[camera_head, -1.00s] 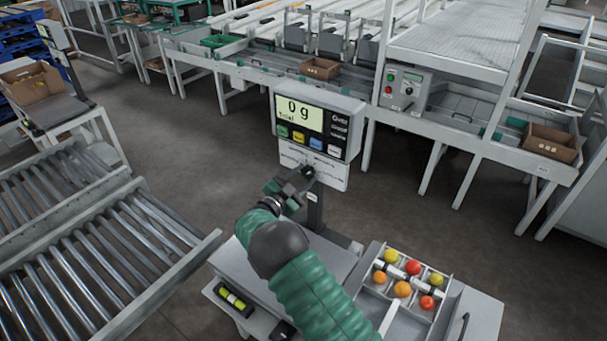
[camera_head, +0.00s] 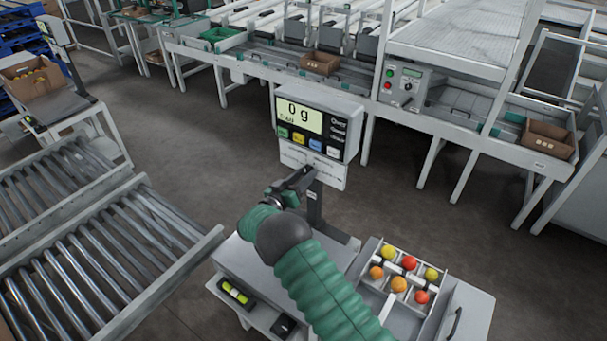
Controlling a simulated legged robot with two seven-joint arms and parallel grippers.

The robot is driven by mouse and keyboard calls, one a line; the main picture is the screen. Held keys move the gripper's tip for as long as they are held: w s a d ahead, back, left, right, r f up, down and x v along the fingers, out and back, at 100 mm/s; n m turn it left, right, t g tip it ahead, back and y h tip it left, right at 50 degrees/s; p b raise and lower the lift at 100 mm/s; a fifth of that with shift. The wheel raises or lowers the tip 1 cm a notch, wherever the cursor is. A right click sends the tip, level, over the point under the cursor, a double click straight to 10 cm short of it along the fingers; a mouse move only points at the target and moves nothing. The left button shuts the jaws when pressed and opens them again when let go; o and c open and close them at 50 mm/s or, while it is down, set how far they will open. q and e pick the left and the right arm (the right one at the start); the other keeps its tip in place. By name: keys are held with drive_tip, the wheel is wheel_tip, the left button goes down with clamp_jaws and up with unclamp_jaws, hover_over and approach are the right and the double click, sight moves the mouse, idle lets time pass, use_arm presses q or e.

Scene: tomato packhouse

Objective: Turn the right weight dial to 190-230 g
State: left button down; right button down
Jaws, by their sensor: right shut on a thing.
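A scale head (camera_head: 322,122) stands on a dark post, and its lit display reads 0 g. Below its coloured buttons is a pale dial panel (camera_head: 330,172) with small markings too fine to read. My right gripper (camera_head: 308,174) reaches up to the panel's lower middle and is shut on a small dial there. Its fingers hide that dial, so its setting cannot be read. The scale's grey platform (camera_head: 240,262) is bare where it shows beside my right arm. My left gripper is not in view.
A divided tray (camera_head: 372,250) of red, orange and yellow tomatoes sits right of my arm. Roller conveyors (camera_head: 110,255) fill the left. A packing line with a control box (camera_head: 403,87) and cardboard boxes (camera_head: 548,140) runs behind. Dark floor lies between.

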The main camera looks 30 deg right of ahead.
drive_tip(key=n+p, duration=0.1)
drive_tip(key=n, duration=0.8)
drive_tip(key=n+p, duration=0.1)
drive_tip(key=n, duration=0.3)
drive_tip(key=shift+s+a+f+p, duration=0.1)
drive_tip(key=shift+a+f+p, duration=0.05)
drive_tip(key=shift+f+p, duration=0.25)
drive_tip(key=shift+n, duration=0.4)
drive_tip(key=c, duration=1.1)
unclamp_jaws()
drive_tip(key=shift+o, duration=1.2)
drive_tip(key=shift+w, duration=0.2)
drive_tip(key=shift+r, duration=0.1)
drive_tip(key=shift+r, duration=0.1)
